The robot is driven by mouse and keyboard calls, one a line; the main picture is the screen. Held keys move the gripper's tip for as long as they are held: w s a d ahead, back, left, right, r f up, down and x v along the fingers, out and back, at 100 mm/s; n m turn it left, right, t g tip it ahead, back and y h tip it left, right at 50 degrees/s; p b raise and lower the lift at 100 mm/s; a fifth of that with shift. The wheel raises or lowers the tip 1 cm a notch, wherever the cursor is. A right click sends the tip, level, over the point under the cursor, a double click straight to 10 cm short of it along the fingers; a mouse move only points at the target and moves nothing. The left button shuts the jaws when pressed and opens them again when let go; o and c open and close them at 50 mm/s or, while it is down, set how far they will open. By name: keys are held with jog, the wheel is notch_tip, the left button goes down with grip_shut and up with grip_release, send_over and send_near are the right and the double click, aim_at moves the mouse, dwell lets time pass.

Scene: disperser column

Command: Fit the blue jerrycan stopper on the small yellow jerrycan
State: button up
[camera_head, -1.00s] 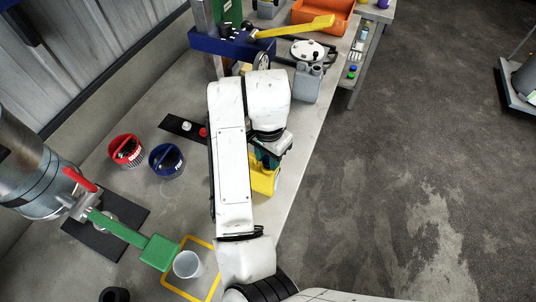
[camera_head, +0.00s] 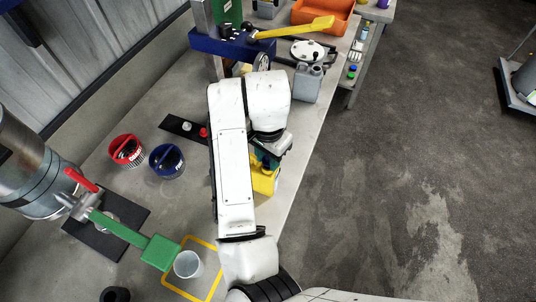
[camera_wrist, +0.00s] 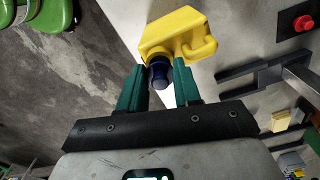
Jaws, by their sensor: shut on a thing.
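The small yellow jerrycan (camera_head: 264,183) stands on the bench near its right edge, partly hidden by my arm in the head view. In the wrist view the yellow jerrycan (camera_wrist: 172,32) lies just beyond the fingertips. The dark blue stopper (camera_wrist: 158,76) sits between the green fingers of my gripper (camera_wrist: 160,82), which is shut on it. The stopper overlaps the jerrycan's neck side in the wrist view. I cannot tell whether it touches or is seated on the neck. In the head view my gripper (camera_head: 268,157) is above the jerrycan.
Red (camera_head: 126,151) and blue (camera_head: 167,160) round containers stand left of my arm. A translucent cup (camera_head: 187,264) stands inside a yellow square outline. Open floor lies right of the bench.

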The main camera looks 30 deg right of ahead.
jog(key=shift+f, duration=0.45)
dwell(0.8)
jog(key=shift+r, duration=0.1)
jog(key=shift+r, duration=0.35)
jog(key=shift+p, duration=0.35)
dwell(1.3)
jog(key=shift+f+b, duration=0.3)
jog(key=shift+f, duration=0.15)
jog(key=shift+r, duration=0.15)
jog(key=shift+r+p, duration=0.3)
jog(key=shift+p, duration=0.15)
dwell(1.8)
